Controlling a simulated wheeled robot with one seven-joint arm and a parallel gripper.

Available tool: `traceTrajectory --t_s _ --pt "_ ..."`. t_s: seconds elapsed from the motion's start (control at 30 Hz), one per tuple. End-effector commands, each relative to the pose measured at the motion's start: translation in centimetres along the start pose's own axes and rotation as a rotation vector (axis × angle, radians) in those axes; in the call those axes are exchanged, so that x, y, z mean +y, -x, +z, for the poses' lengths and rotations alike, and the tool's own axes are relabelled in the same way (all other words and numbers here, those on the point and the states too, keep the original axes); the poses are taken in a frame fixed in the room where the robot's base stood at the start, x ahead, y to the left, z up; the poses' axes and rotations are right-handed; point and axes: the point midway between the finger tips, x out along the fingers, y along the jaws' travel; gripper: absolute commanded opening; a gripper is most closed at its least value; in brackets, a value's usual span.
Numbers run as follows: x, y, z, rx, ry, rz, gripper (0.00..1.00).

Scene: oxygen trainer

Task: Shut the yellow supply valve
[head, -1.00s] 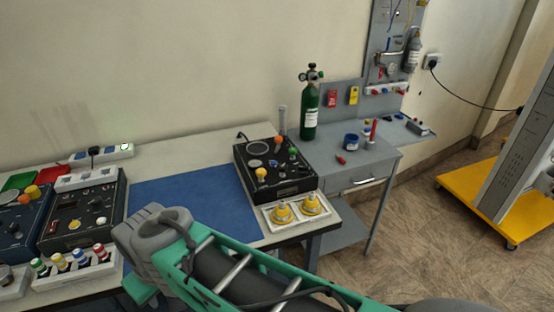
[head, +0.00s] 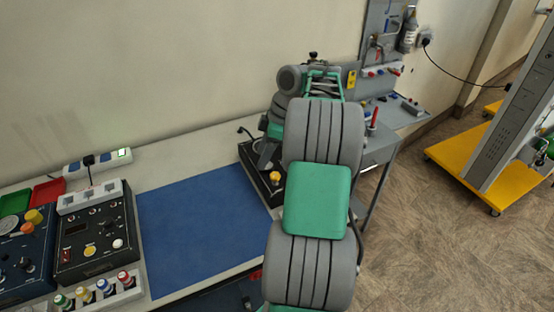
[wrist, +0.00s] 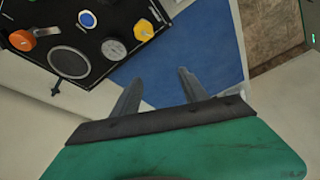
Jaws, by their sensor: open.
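A yellow knob, the likely supply valve, sits on a black panel (head: 247,160). In the head view my arm hides much of the panel and most of the gripper. Which way the knob is turned is unclear.
The panel also carries an orange knob (wrist: 22,39) and a blue button (wrist: 87,20). The blue mat (head: 195,225) is clear. A second panel (head: 93,235) with its own yellow knob stands left. A grey side table (head: 380,150) is at right.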

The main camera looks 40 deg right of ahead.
Motion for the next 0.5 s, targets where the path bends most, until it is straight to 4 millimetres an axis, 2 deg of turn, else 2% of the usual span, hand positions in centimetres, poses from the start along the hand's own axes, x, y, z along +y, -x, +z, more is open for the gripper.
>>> traceTrajectory --t_s 0.03,0.1,0.17,0.27,0.5 --pt "0.9 1.0 2.9 0.012 0.045 -0.007 0.52" --pt "1.5 1.3 5.5 0.022 0.110 -0.010 0.52" --pt "1.6 1.2 6.7 0.026 0.143 -0.012 0.52" --pt "1.6 0.1 7.0 0.028 0.162 -0.014 0.52" --pt "1.5 -4.4 6.8 0.027 0.160 -0.014 0.52"
